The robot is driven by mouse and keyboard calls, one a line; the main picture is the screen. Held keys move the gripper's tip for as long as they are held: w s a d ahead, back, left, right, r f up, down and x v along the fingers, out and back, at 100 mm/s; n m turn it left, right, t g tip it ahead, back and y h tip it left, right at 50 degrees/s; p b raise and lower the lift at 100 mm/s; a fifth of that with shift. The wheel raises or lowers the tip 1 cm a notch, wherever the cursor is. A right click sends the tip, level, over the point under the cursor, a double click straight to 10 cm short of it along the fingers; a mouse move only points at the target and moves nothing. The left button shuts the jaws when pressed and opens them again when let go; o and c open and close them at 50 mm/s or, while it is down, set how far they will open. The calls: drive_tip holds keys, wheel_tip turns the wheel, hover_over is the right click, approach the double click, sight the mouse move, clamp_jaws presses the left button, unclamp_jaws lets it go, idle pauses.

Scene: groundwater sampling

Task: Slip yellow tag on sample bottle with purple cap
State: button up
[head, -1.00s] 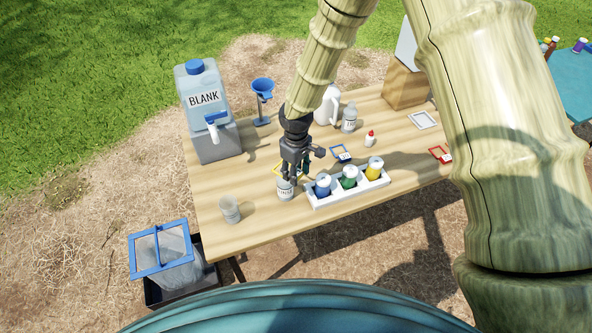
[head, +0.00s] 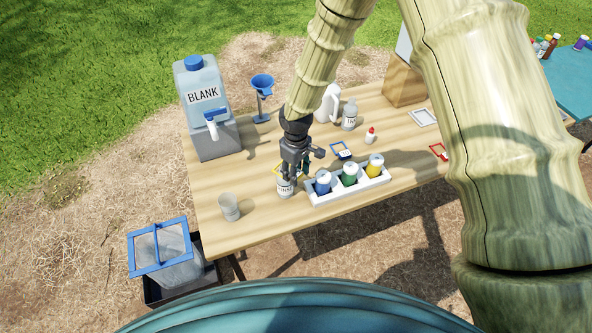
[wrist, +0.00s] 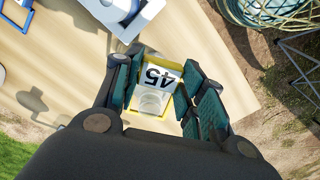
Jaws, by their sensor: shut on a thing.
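My gripper (head: 293,178) is over the front left of the wooden table, just above a white rinse bottle (head: 285,189). In the wrist view my gripper (wrist: 162,100) is shut on the yellow tag (wrist: 162,76), a yellow-edged piece with a white "45" plate between the teal fingers. A bit of its yellow edge (head: 277,169) shows beside the gripper in the head view. A pale round shape, seemingly a bottle top, shows below the plate. A bottle with a purple cap (head: 581,42) stands on the teal table at the far right, small and far from my gripper.
A white rack (head: 318,200) with blue, green and yellow bottles stands right of the gripper. A blue tag (head: 341,151) and a red tag (head: 438,151) lie on the table. A clear cup (head: 229,208) is at left, the BLANK jug (head: 203,97) behind. Several bottles crowd the teal table (head: 565,78).

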drive_tip(key=o, duration=0.9)
wheel_tip(320, 180, up, 12)
idle(0.4)
idle(0.6)
